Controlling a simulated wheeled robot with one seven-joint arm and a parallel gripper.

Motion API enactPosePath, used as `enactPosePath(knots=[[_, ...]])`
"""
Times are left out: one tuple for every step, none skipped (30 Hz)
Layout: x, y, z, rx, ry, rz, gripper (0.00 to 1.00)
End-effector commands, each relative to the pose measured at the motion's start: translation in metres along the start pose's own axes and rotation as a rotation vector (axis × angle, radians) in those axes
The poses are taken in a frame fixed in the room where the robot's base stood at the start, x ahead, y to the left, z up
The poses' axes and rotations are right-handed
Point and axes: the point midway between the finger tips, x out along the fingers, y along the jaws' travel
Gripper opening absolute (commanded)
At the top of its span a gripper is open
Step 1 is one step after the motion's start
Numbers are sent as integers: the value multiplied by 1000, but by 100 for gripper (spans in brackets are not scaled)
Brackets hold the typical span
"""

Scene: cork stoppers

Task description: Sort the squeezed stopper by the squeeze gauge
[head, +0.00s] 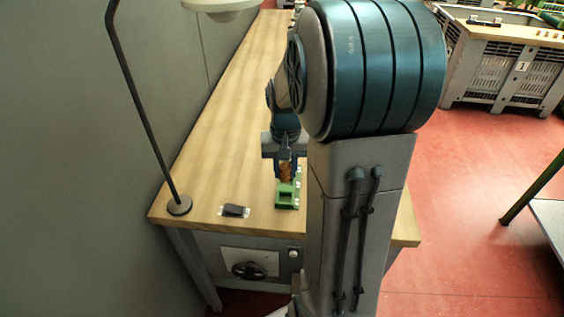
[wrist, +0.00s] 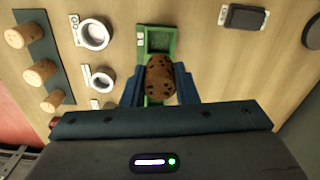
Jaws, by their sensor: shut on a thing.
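My gripper (wrist: 160,88) is shut on a brown, dark-speckled cork stopper (wrist: 160,76), with one blue finger on each side. In the head view my gripper (head: 285,170) is low over the bench, partly hidden by my arm. The stopper is at the near part of a green tray-like fixture (wrist: 144,44); I cannot tell whether it touches it. The fixture also shows in the head view (head: 287,203). A dark oval panel (wrist: 155,162) on my wrist shows a lit white bar and a green dot.
Several plain cork stoppers (wrist: 38,72) stand on a dark strip at left. Two white labelled ring-shaped holders (wrist: 80,33) are between strip and fixture. A black block (wrist: 242,17) lies at right near the lamp base (head: 179,205). The wooden bench (head: 215,150) is otherwise mostly clear.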

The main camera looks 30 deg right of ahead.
Motion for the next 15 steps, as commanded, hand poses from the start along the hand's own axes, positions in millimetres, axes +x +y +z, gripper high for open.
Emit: enactPosePath(knots=[[5, 0, 0, -1, -1, 0, 6], [7, 0, 0, -1, -1, 0, 6], [9, 0, 0, -1, -1, 0, 6], [12, 0, 0, 0, -1, 0, 6], [14, 0, 0, 0, -1, 0, 6], [18, 0, 0, 0, -1, 0, 6], [20, 0, 0, 1, -2, 0, 6], [23, 0, 0, 1, -2, 0, 6], [27, 1, 0, 2, -2, 0, 6], [30, 1, 0, 2, -2, 0, 6], [32, 1, 0, 2, -2, 0, 6], [36, 1, 0, 3, -2, 0, 6], [39, 1, 0, 3, -2, 0, 6], [41, 1, 0, 3, -2, 0, 6], [45, 1, 0, 3, -1, 0, 6]])
